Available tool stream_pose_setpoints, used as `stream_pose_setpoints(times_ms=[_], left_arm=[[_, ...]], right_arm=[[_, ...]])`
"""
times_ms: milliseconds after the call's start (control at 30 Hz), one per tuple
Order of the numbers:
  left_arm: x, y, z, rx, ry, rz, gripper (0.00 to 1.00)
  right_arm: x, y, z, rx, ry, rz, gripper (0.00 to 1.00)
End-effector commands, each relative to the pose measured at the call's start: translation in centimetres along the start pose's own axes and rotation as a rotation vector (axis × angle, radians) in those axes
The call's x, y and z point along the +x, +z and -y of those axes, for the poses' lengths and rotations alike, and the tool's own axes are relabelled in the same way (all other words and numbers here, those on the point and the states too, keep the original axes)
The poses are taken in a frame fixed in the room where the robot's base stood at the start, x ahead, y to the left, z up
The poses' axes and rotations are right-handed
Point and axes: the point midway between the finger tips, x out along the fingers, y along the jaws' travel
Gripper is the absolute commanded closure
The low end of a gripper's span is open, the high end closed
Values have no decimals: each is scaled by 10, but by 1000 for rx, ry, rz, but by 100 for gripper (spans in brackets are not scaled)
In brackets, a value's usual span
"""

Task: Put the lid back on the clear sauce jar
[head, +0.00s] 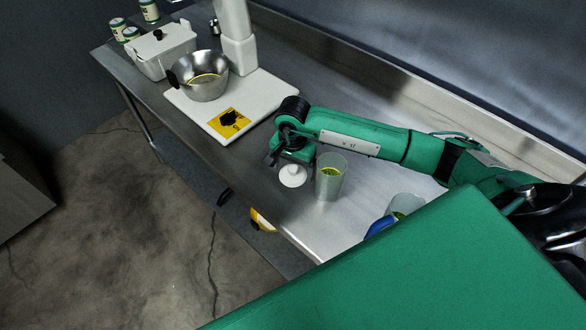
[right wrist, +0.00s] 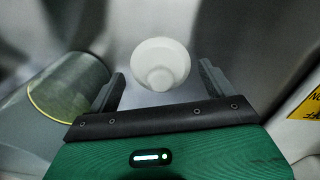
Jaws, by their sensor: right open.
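The clear sauce jar (head: 331,177) stands upright and open on the steel counter, with green sauce inside. It also shows at the left of the right wrist view (right wrist: 66,95). The white lid (head: 292,175), round with a knob, lies on the counter just left of the jar. In the right wrist view the lid (right wrist: 160,62) sits between and slightly beyond the fingertips. My right gripper (head: 272,158) is open and empty above the lid; its fingers (right wrist: 160,80) lie either side of the lid. I cannot tell whether they touch it. My left gripper is not in view.
A second clear container (head: 406,204) with green contents stands nearer, beside a blue item (head: 379,225). A white board with a yellow label (head: 228,123), a metal bowl (head: 203,88), a white box (head: 160,55) and several cans (head: 149,11) are farther left. The counter's front edge is close to the lid.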

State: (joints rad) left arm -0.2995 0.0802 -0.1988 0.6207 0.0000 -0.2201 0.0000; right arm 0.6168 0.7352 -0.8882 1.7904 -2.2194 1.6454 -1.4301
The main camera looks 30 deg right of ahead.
Motion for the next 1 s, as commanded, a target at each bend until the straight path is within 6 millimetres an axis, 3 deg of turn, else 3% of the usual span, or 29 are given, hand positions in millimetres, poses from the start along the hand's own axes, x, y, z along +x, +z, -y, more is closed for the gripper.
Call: stream_pose_setpoints(times_ms=[400, 633, 1000], left_arm=[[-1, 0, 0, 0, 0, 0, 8], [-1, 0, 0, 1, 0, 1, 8], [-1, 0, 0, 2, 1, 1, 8]], right_arm=[[5, 0, 0, 0, -1, -2, 15], [5, 0, 0, 0, -1, -1, 60], [5, 0, 0, 0, 0, -1, 62]])
